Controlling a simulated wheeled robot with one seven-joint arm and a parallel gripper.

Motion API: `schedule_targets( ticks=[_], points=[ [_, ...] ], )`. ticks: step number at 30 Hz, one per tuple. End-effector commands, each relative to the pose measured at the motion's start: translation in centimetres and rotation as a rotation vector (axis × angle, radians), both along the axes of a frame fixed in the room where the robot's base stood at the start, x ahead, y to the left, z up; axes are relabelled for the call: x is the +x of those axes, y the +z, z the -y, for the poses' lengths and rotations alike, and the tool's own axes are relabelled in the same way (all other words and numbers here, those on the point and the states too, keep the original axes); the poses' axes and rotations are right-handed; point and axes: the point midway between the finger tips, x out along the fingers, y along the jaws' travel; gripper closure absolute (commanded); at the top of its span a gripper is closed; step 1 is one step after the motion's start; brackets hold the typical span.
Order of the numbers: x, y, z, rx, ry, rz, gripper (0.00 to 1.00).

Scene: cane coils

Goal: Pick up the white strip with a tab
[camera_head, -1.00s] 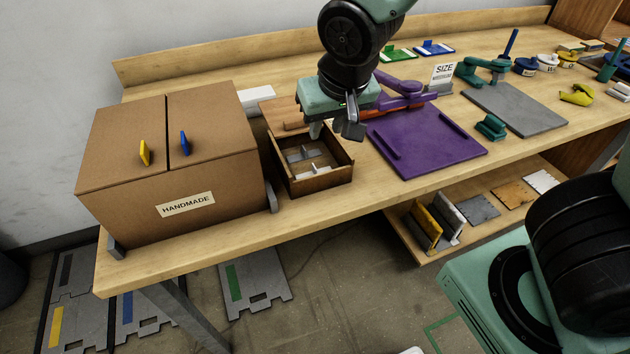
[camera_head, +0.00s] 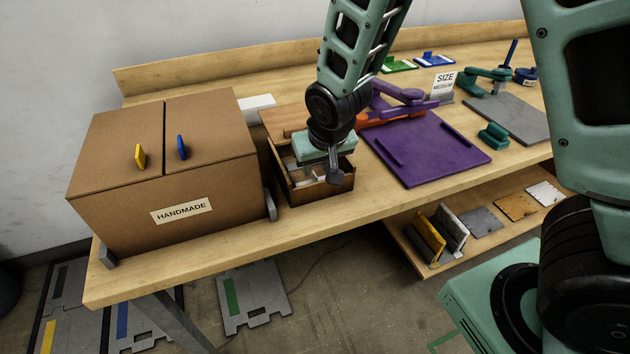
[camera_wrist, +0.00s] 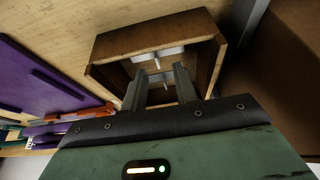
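A brown wooden box (camera_head: 318,192) with an open top stands on the bench. In the wrist view, a white strip with a small upright tab (camera_wrist: 171,51) lies inside it along the far wall. A second pale piece (camera_wrist: 153,78) with an upright pin lies nearer, between my fingertips in that picture. My gripper (camera_wrist: 160,80) is open, its two fingers apart with nothing held. In the head view my gripper (camera_head: 328,168) is over the box, with a finger in front of its right part. It hides much of the inside, so finger depth is hard to tell.
A large cardboard box marked HANDMADE (camera_head: 165,185) stands close to the left of the wooden box. A purple tray (camera_head: 425,150) lies to the right, with an orange and purple tool (camera_head: 385,112) behind it. The bench front edge is near.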

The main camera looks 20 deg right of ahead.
Motion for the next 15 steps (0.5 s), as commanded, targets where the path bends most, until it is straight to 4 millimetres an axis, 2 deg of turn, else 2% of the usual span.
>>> schedule_targets(
  ticks=[7,15],
  points=[
    [1.5,-3.0,0.5,-0.002,-0.002,-0.004,0.71],
    [1.9,-3.9,0.4,0.0,-0.001,-0.001,0.71]
  ],
)
